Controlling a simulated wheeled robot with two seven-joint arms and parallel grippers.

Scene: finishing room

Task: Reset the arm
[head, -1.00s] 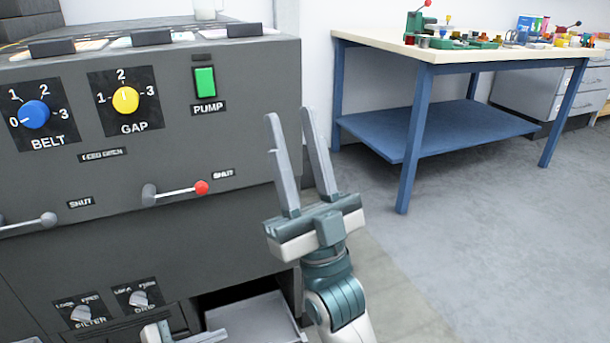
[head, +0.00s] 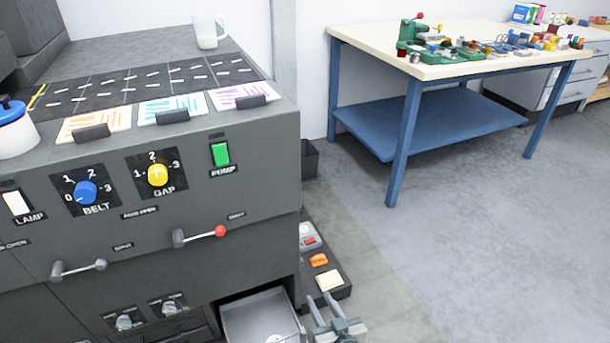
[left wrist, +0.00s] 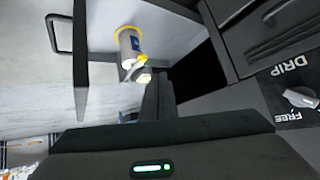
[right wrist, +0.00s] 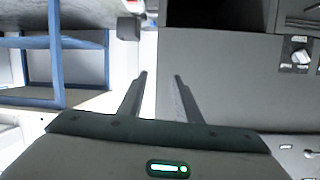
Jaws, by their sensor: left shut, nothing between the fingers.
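My right gripper (head: 320,296) is low at the bottom edge of the head view, just right of the open tray. Its two fingers are apart with nothing between them; they also show spread in the right wrist view (right wrist: 160,76). My left gripper is outside the head view. In the left wrist view its dark fingers (left wrist: 158,96) are together and empty, close to the machine's lower front. The machine (head: 240,255) has a blue BELT knob (head: 86,192), a yellow GAP knob (head: 158,174) and a green PUMP switch (head: 220,153).
An open metal tray (head: 245,322) juts from the machine's lower front. A lever with a red tip (head: 219,231) sticks out above it. A dark strip with small coloured items (head: 320,260) lies beside the machine. A blue-legged workbench (head: 402,150) stands behind; the floor before it is clear.

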